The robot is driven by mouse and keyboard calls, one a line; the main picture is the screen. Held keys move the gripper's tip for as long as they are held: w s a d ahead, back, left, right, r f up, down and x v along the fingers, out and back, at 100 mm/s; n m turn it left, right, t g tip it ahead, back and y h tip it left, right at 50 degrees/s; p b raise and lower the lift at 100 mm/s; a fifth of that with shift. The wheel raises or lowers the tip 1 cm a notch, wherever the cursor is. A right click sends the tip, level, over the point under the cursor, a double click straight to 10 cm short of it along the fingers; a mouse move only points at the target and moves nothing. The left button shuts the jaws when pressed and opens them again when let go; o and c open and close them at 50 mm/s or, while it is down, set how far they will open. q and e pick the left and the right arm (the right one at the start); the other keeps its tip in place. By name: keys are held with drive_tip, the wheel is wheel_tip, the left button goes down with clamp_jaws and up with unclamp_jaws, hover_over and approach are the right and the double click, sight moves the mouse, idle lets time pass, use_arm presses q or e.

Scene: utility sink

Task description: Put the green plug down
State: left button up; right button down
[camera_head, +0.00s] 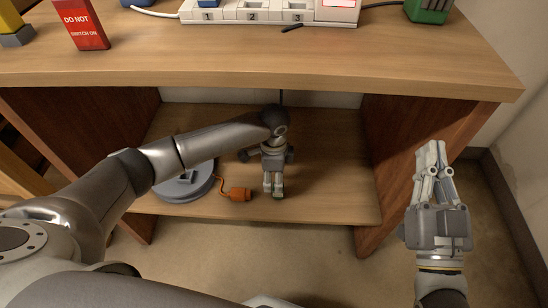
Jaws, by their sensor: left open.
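A green block (427,10) with dark markings stands on the tabletop at the far right back, cut by the top edge of the view. It looks like the green plug. My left gripper (274,192) reaches under the tabletop and points down over the front of the lower shelf. It is open, with a small gap between its fingers. A small greenish patch shows at its fingertips; I cannot tell what it is. My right gripper (431,146) is outside the cabinet at the right, its fingers together and nothing visible in them.
The lower shelf (335,190) holds a grey round device (172,193) corded to an orange plug (237,194), left of my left gripper. On the tabletop (250,62) are a white power strip (275,14), a red sign (80,22) and a yellow plug (9,18). The shelf's right side is clear.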

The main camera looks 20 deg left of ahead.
use_arm(q)
wheel_tip(320, 180, up, 3)
drive_tip(key=shift+r+p, duration=0.1)
drive_tip(key=shift+p, duration=0.5)
drive_tip(key=s+d+r+n+t+h+p, duration=0.1)
drive_tip(key=s+d+r+n+t+h, duration=0.15)
drive_tip(key=d, duration=0.45)
drive_tip(key=s+d+r+n+t+h+p, duration=0.1)
drive_tip(key=s+d+r+n+t+h, duration=0.2)
drive_tip(key=d, duration=0.4)
drive_tip(key=s+a+r+n+t+y, duration=0.2)
drive_tip(key=s+a+r+n+t, duration=0.2)
drive_tip(key=a, duration=0.9)
wheel_tip(320, 180, up, 5)
drive_tip(key=n+t, duration=0.3)
drive_tip(key=t, duration=0.1)
drive_tip(key=shift+y, duration=0.35)
use_arm(e)
wheel_tip(320, 180, down, 13)
drive_tip(key=s+d+g+h, duration=0.1)
drive_tip(key=d+g+h, duration=0.1)
drive_tip(key=g, duration=0.6)
drive_tip(key=shift+s, duration=0.25)
use_arm(q)
drive_tip(key=shift+a, duration=0.1)
use_arm(e)
drive_tip(key=shift+d, duration=0.15)
